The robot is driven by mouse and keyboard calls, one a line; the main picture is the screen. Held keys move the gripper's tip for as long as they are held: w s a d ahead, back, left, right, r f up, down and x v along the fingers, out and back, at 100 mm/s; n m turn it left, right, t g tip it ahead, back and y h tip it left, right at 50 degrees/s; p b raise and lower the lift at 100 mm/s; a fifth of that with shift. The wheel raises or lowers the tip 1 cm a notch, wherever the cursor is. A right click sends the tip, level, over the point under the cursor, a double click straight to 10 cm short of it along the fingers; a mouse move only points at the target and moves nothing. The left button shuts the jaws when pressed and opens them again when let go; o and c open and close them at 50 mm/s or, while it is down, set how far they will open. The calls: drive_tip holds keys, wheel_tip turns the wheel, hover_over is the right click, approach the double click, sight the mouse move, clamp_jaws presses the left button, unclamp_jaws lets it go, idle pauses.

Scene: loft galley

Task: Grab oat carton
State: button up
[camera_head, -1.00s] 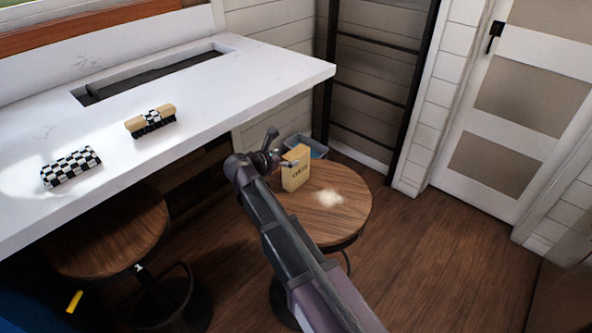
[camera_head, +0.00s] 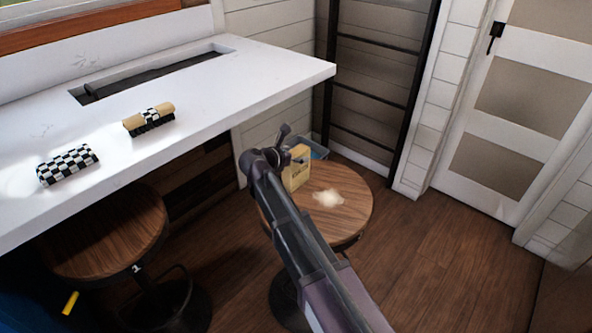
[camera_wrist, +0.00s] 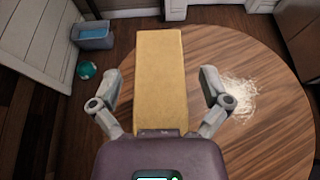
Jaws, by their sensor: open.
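The oat carton (camera_wrist: 159,75) is a tan-yellow box standing on the round wooden stool (camera_wrist: 230,60). In the head view the carton (camera_head: 297,176) is partly hidden behind my arm. My gripper (camera_wrist: 158,88) is open in the wrist view, with one finger on each side of the carton and a visible gap on both sides. In the head view my gripper (camera_head: 283,146) is at the carton's upper left, partly hidden.
Pale powder (camera_head: 328,198) lies on the stool right of the carton. A blue-grey bin (camera_wrist: 93,35) and a teal ball (camera_wrist: 87,70) are on the floor beyond. Another stool (camera_head: 105,235) stands left.

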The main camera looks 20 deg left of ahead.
idle(0.3)
drive_tip(key=c, duration=1)
drive_tip(key=shift+r, duration=0.2)
drive_tip(key=shift+c, duration=0.2)
wheel_tip(320, 180, up, 3)
drive_tip(key=p, duration=0.3)
drive_tip(key=shift+s+r+p, duration=0.3)
drive_tip(key=shift+p, duration=0.2)
drive_tip(key=s+r+p, duration=0.1)
drive_tip(key=s, duration=1.4)
drive_tip(key=shift+s, duration=0.25)
